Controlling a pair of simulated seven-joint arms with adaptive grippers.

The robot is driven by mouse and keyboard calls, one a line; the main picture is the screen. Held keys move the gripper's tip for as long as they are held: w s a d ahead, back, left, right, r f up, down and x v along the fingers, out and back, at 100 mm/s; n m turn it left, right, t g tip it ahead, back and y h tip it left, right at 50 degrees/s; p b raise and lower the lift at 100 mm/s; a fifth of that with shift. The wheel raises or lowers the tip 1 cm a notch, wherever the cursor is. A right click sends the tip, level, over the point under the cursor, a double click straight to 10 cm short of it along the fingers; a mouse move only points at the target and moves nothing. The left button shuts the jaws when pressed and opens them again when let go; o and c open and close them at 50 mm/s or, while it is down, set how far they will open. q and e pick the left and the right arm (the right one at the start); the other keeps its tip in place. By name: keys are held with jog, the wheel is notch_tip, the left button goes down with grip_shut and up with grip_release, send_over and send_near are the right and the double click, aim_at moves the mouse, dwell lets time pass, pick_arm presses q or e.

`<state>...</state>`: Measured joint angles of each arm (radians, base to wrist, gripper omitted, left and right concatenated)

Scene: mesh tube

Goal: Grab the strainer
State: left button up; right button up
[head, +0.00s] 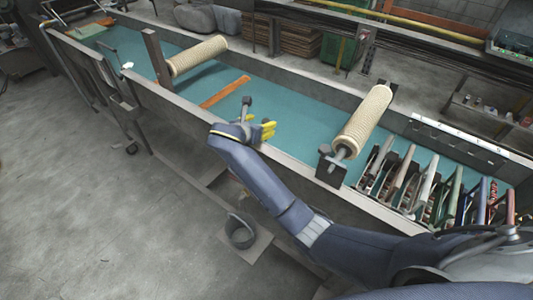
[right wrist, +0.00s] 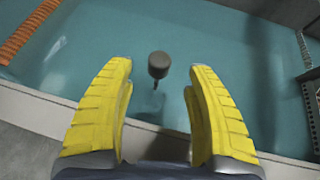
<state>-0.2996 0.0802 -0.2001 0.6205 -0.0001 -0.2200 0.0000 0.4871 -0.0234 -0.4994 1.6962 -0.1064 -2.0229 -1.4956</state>
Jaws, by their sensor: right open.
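No thing in view is plainly marked as the strainer; two cream mesh tubes lie at the trough. One mesh tube (head: 365,122) is at the right on a dark bracket, the other mesh tube (head: 198,55) is further left and back. My right gripper (head: 269,129) has yellow fingers and is open and empty, over the near edge of the teal trough, left of the right-hand tube. In the right wrist view, a dark knob on a thin stem (right wrist: 158,65) shows beyond and between the fingers, apart from them. My left gripper is not in view.
The teal trough floor (head: 300,105) is mostly clear. An orange strip (head: 225,92) lies across it. Several tools (head: 425,185) stand in a row at the right. The trough's near wall (head: 185,115) is a raised edge. A grey bucket (head: 240,231) stands on the floor below.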

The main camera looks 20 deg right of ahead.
aim_at(265, 123)
jog(key=shift+x, duration=2.6)
grip_shut()
